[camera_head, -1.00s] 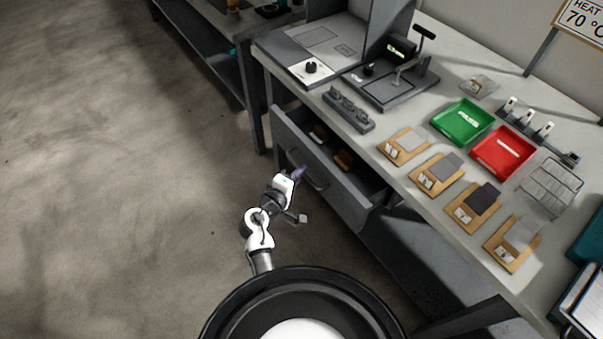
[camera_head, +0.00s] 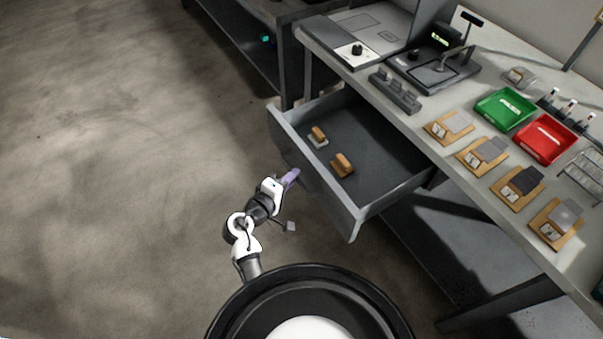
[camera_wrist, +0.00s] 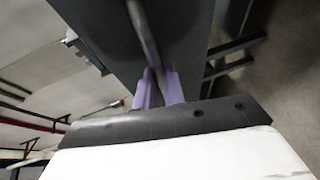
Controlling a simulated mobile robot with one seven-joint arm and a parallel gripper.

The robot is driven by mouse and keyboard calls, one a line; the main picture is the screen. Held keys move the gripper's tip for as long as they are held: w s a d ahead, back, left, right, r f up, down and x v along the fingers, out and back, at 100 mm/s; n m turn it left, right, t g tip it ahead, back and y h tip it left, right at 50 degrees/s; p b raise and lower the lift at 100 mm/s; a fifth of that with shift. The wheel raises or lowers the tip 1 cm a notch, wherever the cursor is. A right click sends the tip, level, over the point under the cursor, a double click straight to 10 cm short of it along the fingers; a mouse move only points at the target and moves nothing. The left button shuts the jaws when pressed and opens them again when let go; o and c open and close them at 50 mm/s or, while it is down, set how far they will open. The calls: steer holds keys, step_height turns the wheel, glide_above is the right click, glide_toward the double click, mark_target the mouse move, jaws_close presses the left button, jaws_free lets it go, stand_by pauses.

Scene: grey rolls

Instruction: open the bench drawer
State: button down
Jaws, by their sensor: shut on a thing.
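The bench drawer (camera_head: 331,204) is a grey metal box pulled well out from under the bench top, its inside open to view. Two small wooden-handled items, one (camera_head: 318,137) near the front left corner and one (camera_head: 343,165) near the front panel, lie on its floor. My gripper (camera_head: 293,176) is at the outside of the drawer front. In the wrist view its purple fingers (camera_wrist: 159,88) are shut on the drawer's bar handle (camera_wrist: 143,32). In the head view the handle is mostly hidden by the gripper and the panel's angle.
The bench top carries a green tray (camera_head: 505,109), a red tray (camera_head: 545,139), several wooden boards with grey pads and a press-like device (camera_head: 432,68). A dark lower shelf (camera_head: 440,250) lies below. Open concrete floor (camera_head: 120,170) is at the left.

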steer(key=shift+s+a, duration=0.45)
steer(key=shift+a, duration=0.2)
steer(key=shift+s+a, duration=0.45)
steer(key=shift+a, duration=0.2)
steer(key=c, duration=1.5)
jaws_free()
steer(key=shift+s, duration=0.1)
